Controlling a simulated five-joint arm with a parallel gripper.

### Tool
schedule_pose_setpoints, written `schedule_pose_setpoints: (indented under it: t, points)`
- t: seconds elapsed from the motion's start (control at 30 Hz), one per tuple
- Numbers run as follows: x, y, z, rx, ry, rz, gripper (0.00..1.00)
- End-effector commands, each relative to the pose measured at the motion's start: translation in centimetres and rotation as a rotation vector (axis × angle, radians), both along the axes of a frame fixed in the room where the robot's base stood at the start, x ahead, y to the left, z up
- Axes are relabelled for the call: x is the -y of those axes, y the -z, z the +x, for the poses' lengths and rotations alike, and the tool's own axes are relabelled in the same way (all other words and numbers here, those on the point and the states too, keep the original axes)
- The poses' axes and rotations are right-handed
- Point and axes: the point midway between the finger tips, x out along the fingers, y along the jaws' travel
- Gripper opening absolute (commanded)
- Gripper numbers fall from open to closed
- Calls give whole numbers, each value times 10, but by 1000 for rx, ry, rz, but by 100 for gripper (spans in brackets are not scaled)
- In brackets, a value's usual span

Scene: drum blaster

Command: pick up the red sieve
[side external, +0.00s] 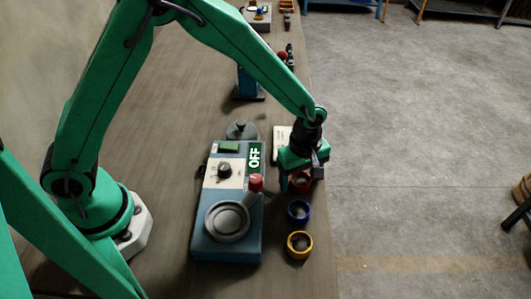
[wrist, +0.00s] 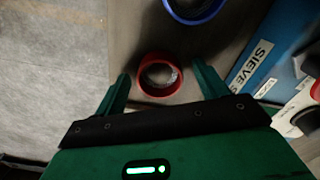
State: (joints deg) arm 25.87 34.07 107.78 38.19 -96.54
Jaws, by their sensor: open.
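The red sieve (wrist: 160,91) is a short round ring that sits near the table edge. In the wrist view it lies between and just beyond the two green fingers of my gripper (wrist: 163,84). My gripper is open, with nothing held. In the side view my gripper (side external: 301,172) is right above the red sieve (side external: 300,186), which is partly hidden by it. Whether a finger touches the sieve I cannot tell.
A blue sieve (side external: 298,209) and a yellow sieve (side external: 299,243) stand in a row in front of the red one. The blue machine (side external: 225,240) with an OFF display and a red knob (side external: 256,183) is to the left. The floor drops away right of the table.

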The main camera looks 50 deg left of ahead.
Motion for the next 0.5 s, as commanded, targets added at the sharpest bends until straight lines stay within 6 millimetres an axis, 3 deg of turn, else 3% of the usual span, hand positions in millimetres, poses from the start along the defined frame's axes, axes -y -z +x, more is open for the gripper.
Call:
schedule_pose_setpoints:
  t: [0.47, 0.5]
  points:
    - [0, 0, 0, 1, 0, 0, 73]
    - [0, 0, 0, 1, 0, 0, 65]
